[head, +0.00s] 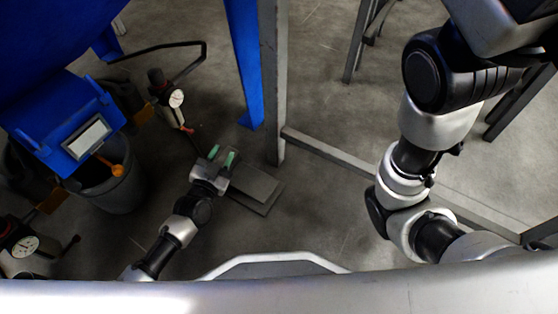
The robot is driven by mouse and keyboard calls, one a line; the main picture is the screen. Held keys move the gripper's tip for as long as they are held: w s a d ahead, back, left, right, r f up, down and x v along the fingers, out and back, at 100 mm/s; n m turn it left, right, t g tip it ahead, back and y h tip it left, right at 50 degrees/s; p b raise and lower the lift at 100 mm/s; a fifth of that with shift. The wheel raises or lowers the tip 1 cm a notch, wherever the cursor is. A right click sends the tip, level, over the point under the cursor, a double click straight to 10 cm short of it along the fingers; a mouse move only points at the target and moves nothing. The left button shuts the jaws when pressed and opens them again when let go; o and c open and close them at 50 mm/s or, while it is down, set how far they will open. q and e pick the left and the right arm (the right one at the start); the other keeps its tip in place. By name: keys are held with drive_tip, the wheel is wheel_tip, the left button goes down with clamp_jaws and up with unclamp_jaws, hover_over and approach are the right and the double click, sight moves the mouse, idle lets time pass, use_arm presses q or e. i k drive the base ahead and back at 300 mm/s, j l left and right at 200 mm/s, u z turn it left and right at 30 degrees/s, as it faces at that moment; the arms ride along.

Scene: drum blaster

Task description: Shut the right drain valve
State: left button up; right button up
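The right-hand gauge and filter assembly (170,96) hangs beside the blue machine, with a round white dial. A small reddish valve part (186,129) shows at its lower end, with a thin dark piece reaching down toward my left gripper. Whether this valve is open or shut is too small to tell. My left gripper (222,156) is just below and right of it in the picture, its two green fingertips apart, with nothing seen between them. Contact with the valve cannot be made out. My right arm rises at the right; its gripper is out of view.
The blue machine (50,60) fills the upper left. A grey bin (118,190) stands below it, near an orange lever (108,166). A second gauge (24,246) is at lower left. A grey post (274,80) and floor plate (256,187) stand right of my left gripper.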

sight(190, 131)
drive_tip(key=k+l+z, duration=0.2)
drive_tip(key=i+u, duration=0.5)
drive_tip(key=i+l+u, duration=0.15)
drive_tip(key=u, duration=0.3)
drive_tip(key=i, duration=0.1)
